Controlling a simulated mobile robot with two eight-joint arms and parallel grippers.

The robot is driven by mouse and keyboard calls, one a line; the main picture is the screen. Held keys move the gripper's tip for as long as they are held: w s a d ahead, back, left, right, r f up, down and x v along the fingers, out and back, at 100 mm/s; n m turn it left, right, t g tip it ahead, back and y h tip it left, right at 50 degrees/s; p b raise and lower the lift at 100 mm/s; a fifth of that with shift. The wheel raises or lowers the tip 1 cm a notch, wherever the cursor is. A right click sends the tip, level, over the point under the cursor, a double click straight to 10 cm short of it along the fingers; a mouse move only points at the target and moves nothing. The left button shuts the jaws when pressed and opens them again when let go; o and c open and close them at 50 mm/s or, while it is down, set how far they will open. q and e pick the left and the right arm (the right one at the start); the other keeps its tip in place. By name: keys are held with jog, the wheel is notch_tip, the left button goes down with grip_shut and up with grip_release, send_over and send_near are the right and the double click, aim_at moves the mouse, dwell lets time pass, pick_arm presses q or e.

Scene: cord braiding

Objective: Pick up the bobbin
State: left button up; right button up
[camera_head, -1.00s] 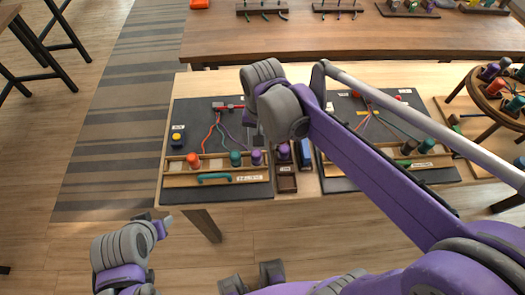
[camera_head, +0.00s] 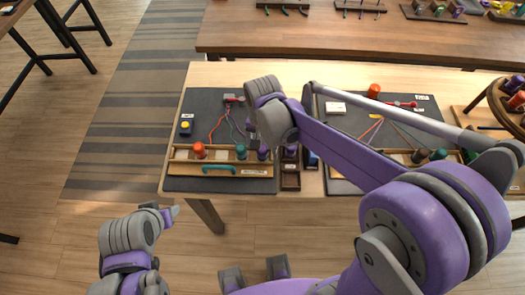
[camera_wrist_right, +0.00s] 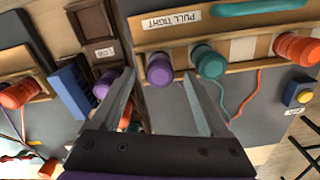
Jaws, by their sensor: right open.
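A purple bobbin (camera_head: 263,153) stands in the wooden rack of the left braiding board, beside a teal bobbin (camera_head: 241,152) and an orange-red bobbin (camera_head: 199,150). In the right wrist view the purple bobbin (camera_wrist_right: 159,69) shows between and just beyond the tips of my right gripper (camera_wrist_right: 158,76). That gripper is open and empty. The teal bobbin (camera_wrist_right: 208,62) is just right of the right finger. In the head view the right gripper (camera_head: 252,138) hangs over the rack's right end, partly hidden by its wrist. My left gripper (camera_head: 170,212) is off the table's front edge; its jaw gap is unclear.
A small wooden tray (camera_head: 290,180) and a blue block (camera_wrist_right: 73,88) lie between the two boards. The right board (camera_head: 345,122) holds more bobbins, partly behind my right arm. A blue box with a yellow button (camera_head: 186,124) sits at left. A round stand is at far right.

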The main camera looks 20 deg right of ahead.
notch_tip(320, 180, down, 2)
jog(key=shift+f, duration=0.1)
grip_shut()
dwell(0.4)
